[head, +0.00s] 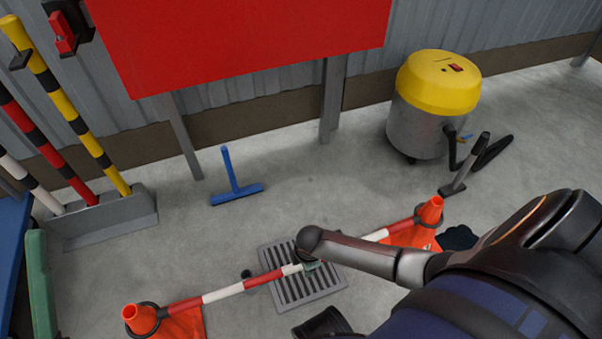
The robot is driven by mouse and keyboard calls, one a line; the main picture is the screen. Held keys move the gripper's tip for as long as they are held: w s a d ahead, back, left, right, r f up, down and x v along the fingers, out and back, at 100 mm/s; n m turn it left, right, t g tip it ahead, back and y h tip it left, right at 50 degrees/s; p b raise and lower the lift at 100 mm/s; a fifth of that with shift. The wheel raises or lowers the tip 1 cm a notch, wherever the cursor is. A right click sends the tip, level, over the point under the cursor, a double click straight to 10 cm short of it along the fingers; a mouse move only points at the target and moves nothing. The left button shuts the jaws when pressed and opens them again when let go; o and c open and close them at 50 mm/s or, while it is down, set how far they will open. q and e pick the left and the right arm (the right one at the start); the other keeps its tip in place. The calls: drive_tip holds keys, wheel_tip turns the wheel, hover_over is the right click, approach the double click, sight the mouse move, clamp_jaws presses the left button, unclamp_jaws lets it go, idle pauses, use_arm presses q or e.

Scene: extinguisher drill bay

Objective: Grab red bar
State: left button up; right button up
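A red-and-white striped bar (223,293) spans between two orange cones, the left cone (140,318) and the right cone (431,211). My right arm comes in from the right and crosses over the bar, hiding part of its middle. My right gripper (307,263) is at the bar's middle, mostly hidden under the wrist; I cannot tell whether its fingers touch or hold the bar. A red-and-black pole (50,152) stands at the left in a grey holder (105,218). My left gripper is not in view.
A floor grate (310,295) lies under the bar's middle. A yellow-topped vacuum (420,112) stands at the back right. A red board (235,40) on posts stands behind.

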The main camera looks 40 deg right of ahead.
drive_tip(key=shift+w+f, duration=0.1)
drive_tip(key=shift+f, duration=0.6)
drive_tip(key=shift+r, duration=0.1)
clamp_jaws()
idle(0.8)
